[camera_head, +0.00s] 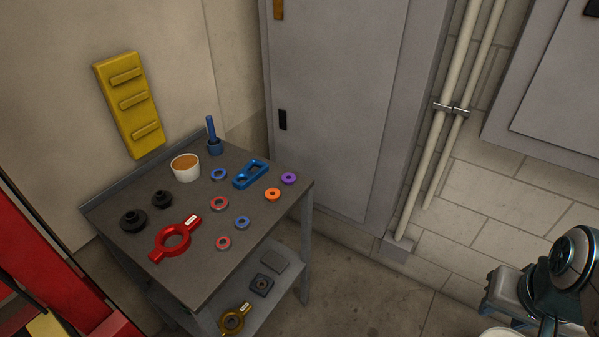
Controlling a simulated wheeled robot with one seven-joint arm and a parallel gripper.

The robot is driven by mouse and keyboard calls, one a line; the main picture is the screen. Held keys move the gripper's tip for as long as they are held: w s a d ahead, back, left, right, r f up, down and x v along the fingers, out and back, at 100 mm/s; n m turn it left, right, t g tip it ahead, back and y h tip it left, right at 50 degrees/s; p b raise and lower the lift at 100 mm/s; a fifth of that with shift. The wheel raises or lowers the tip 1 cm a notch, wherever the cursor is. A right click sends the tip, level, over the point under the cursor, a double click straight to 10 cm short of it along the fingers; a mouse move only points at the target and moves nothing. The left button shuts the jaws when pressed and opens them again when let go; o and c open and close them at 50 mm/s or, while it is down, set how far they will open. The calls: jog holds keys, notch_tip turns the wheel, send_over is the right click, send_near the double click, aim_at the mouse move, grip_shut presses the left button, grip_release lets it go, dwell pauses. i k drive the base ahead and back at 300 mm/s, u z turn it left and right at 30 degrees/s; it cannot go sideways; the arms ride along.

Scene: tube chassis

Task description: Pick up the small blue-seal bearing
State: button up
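Two ring bearings with blue seals lie flat on the grey workbench top (203,241). One blue-seal bearing (236,222) is near the front right part of the top and looks slightly smaller. The other blue-seal bearing (213,175) lies farther back, beside the white cup. Both lie free, with nothing on them. Part of my arm shows at the lower right, well away from the bench. No gripper fingers can be made out.
Red-seal bearings (213,203) (217,243), an orange ring (266,195) and a purple ring (284,179) lie nearby. A blue bracket (239,184), red ring-shaped holder (161,245), white cup (186,174), blue post (211,128) and black knobs (133,221) share the top. A lower shelf holds parts.

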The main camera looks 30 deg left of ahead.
aim_at(241, 226)
jog(key=u, duration=0.45)
jog(key=i, duration=0.9)
jog(key=u, duration=1.1)
jog(key=i, duration=0.3)
jog(key=u, duration=0.25)
